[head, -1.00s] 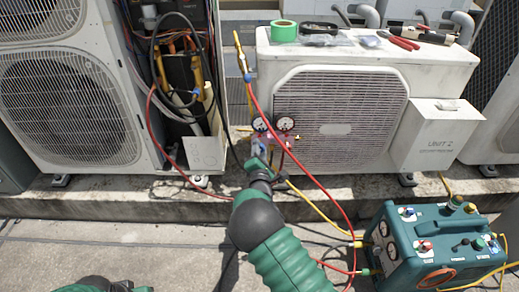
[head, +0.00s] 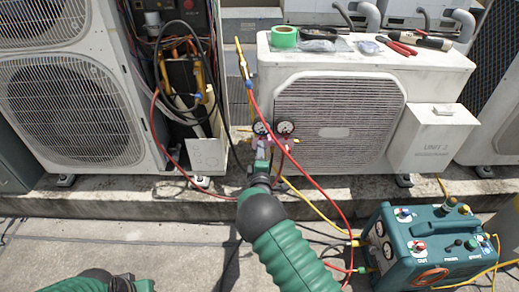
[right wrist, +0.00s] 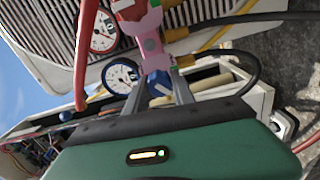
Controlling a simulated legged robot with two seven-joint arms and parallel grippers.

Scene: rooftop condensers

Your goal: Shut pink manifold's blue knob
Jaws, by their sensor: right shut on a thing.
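The pink manifold (head: 276,147) hangs in front of the white condenser, with two round gauges above it in the head view. In the right wrist view the pink manifold (right wrist: 151,47) shows close up, with a red-marked gauge and a blue-marked gauge beside it. The blue knob (right wrist: 159,88) sits between the fingers of my right gripper (right wrist: 159,94), which is shut on it. In the head view my right gripper (head: 262,163) reaches the manifold's lower left and hides the knob.
Red and yellow hoses (head: 301,168) run from the manifold to a teal machine (head: 425,243) at lower right. A white condenser (head: 428,89) stands behind, with tape (head: 284,37) and tools on top. An open-panelled unit stands at left.

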